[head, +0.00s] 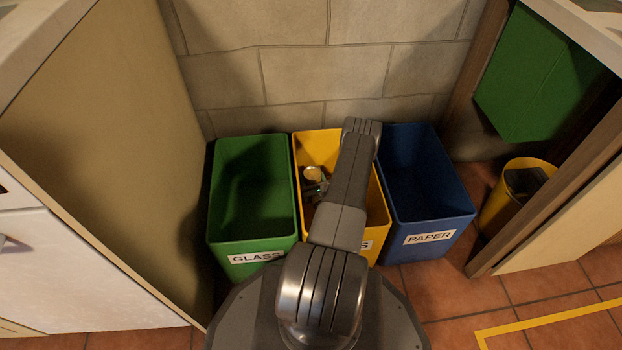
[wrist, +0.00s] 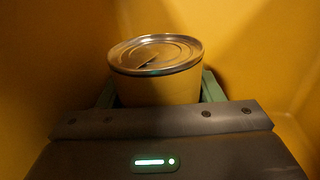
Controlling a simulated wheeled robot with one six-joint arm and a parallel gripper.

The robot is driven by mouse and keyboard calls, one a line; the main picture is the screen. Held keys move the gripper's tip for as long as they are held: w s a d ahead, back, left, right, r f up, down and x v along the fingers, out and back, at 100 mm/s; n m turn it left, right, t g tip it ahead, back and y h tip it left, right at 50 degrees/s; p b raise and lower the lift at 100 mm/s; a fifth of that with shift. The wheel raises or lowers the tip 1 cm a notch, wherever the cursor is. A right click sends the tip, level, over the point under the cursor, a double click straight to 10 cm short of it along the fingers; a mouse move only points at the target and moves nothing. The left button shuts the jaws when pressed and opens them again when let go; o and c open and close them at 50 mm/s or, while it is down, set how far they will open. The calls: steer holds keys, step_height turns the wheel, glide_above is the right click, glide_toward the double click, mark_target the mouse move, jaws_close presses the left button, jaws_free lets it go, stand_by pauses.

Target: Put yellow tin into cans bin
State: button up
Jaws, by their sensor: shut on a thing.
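The yellow tin (wrist: 155,75) shows in the wrist view, upright, with its silver ring-pull lid facing up. My gripper (wrist: 157,100) is shut on it, with a green finger on each side. In the head view the tin (head: 313,174) is small, inside the yellow bin (head: 312,145). Yellow walls surround it in the wrist view. My arm covers much of the yellow bin and most of its label, of which only a final S shows. My gripper (head: 317,187) is partly hidden in the head view. I cannot tell whether the tin touches the bin floor.
A green GLASS bin (head: 225,210) stands left of the yellow bin, and a blue PAPER bin (head: 425,210) stands right. A stone wall (head: 290,75) is behind them. A cabinet side (head: 110,130) is at left. A yellow bucket (head: 503,205) stands at right beside a wooden post.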

steer(key=shift+f, duration=0.5)
steer(key=o, duration=0.7)
steer(key=shift+r, duration=0.55)
steer(key=p+v, duration=0.2)
steer(key=v, duration=0.5)
steer(key=shift+s+d+p, duration=0.1)
steer(key=shift+s+p, duration=0.1)
steer(key=shift+p, duration=0.15)
steer(key=shift+w, duration=0.1)
